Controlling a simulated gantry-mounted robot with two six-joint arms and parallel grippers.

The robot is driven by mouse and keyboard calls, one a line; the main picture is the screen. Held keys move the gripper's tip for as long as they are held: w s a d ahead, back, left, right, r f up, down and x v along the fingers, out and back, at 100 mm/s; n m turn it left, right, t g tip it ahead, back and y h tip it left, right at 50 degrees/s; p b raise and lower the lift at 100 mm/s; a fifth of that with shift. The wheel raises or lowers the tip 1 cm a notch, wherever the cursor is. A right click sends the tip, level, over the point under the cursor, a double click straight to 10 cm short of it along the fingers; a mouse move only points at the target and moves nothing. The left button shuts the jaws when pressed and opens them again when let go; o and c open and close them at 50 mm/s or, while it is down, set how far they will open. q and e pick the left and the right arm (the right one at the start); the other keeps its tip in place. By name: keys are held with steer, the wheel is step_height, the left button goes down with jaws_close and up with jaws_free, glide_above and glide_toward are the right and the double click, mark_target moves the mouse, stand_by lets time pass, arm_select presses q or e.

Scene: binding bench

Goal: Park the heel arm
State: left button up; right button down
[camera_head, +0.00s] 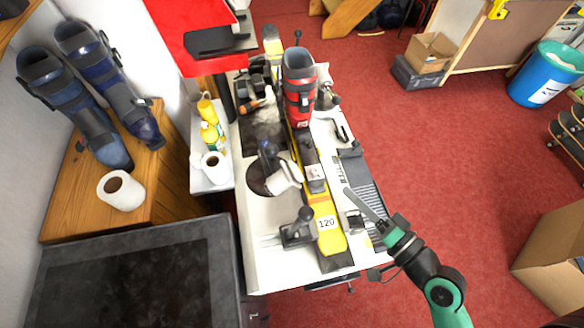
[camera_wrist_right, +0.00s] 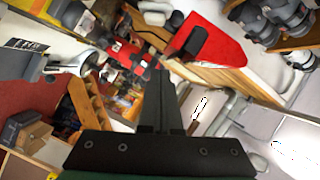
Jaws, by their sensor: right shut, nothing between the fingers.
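My right gripper (camera_head: 348,192) is shut and empty, its long grey fingers pointing up and left over the right side of the white bench (camera_head: 258,274). In the right wrist view the shut fingers (camera_wrist_right: 163,75) stand in the middle with nothing between them. A yellow ski (camera_head: 328,228) marked 120 lies along the bench, with a red boot (camera_head: 300,88) standing upright on its far part. A dark clamp-like part with a knob (camera_head: 298,229) sits left of the ski's near end. I cannot tell which part is the heel arm. My left gripper is not in view.
A dark ribbed tray (camera_head: 362,176) lies right of the ski, near my right gripper. A white roll (camera_head: 213,166) and yellow bottles (camera_head: 209,128) stand left of the bench. A red machine (camera_head: 192,35) overhangs the far left.

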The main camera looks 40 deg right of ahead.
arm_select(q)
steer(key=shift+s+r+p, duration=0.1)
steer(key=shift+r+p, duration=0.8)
arm_select(e)
steer(key=w+a+f, duration=0.2)
steer(key=w+f, duration=0.1)
steer(key=w, duration=0.7)
steer(key=shift+w, duration=0.35)
